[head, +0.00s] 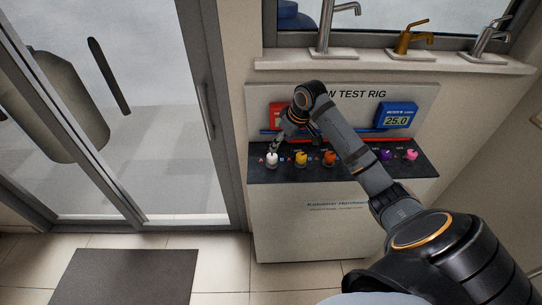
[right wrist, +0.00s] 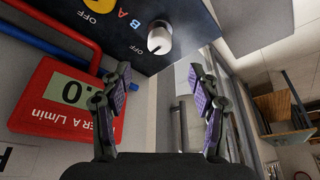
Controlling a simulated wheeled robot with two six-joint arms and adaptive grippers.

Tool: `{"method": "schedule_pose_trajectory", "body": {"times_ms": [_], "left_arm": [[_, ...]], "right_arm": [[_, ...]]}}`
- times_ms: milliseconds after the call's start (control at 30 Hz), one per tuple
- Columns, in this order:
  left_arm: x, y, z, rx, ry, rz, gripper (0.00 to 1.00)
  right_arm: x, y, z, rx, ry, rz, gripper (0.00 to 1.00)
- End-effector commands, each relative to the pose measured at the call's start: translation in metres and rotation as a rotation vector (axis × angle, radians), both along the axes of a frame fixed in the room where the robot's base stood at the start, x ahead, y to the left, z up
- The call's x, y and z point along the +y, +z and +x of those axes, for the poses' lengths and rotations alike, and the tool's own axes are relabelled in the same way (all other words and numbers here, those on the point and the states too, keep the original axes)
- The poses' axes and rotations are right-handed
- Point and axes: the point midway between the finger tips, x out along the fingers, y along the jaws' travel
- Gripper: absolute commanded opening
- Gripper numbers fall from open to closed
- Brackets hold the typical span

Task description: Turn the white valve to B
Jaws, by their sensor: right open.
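The white valve (head: 271,160) is the leftmost knob on the dark top of the test rig. In the right wrist view the white valve (right wrist: 159,38) is a round knob with letters A and B printed beside it. I cannot tell clearly which mark its pointer faces. My right gripper (head: 274,146) is just above and behind the white valve in the head view. In the right wrist view its two fingers (right wrist: 160,80) are spread apart with nothing between them, and the knob lies beyond the tips, apart from them. My left gripper is not in view.
Yellow (head: 301,160), orange (head: 329,158), purple (head: 386,155) and pink (head: 411,155) valves stand in the same row. A red meter (right wrist: 70,100) and red and blue pipes are close to the right gripper. A blue meter (head: 397,115) is at the rig's right.

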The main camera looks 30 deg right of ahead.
Motion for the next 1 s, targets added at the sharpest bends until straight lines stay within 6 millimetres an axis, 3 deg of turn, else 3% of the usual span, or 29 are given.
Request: {"method": "schedule_pose_trajectory", "body": {"times_ms": [233,500,700,1000], "left_arm": [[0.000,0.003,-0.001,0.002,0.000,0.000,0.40],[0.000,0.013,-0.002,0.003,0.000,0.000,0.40],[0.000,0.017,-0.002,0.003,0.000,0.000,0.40],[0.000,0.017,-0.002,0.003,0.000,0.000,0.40]], "right_arm": [[0.000,-0.007,0.005,-0.001,-0.001,0.005,0.62],[0.006,-0.059,0.025,0.003,-0.001,0.007,0.62],[0.008,-0.087,0.037,0.000,-0.001,0.004,0.62],[0.008,-0.096,0.040,-0.001,0.000,0.000,0.62]]}}
